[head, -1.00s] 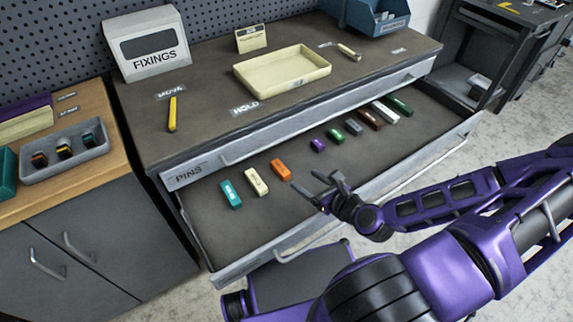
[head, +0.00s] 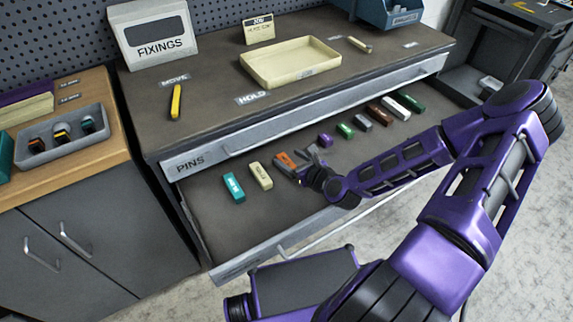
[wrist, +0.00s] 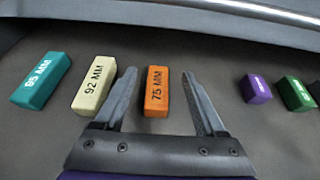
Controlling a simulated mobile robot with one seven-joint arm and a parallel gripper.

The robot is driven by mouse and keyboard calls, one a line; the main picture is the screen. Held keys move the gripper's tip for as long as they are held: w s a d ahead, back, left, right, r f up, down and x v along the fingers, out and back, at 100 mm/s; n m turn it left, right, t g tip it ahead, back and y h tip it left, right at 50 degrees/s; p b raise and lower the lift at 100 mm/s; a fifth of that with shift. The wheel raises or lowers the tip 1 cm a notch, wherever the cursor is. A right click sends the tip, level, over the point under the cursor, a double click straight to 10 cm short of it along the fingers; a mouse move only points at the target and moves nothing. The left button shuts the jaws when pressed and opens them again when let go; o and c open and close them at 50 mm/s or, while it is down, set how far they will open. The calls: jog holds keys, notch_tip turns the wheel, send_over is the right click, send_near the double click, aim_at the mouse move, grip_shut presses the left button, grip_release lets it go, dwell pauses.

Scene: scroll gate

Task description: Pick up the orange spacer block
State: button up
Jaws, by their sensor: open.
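The orange spacer block (wrist: 156,92), marked 75 MM, lies in the open drawer. In the wrist view it sits between the two spread fingers of my gripper (wrist: 160,98), with a gap on each side, nearer the left finger. In the head view the orange block (head: 286,161) is partly hidden by my gripper (head: 302,163), which reaches in over the drawer from the right. The gripper is open and empty. How high the fingertips are above the drawer floor I cannot tell.
A cream block (wrist: 94,86) marked 92 MM lies close left of the left finger, with a teal block (wrist: 41,80) beyond it. A purple block (wrist: 256,89) and a green block (wrist: 298,93) lie to the right. The drawer front (head: 262,255) edges the space.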

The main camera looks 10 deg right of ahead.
aim_at(282, 157)
jog(key=x, duration=0.2)
jog(key=b+x, duration=0.1)
jog(key=x, duration=0.2)
jog(key=shift+s+f, duration=0.1)
jog(key=shift+f, duration=0.25)
grip_shut()
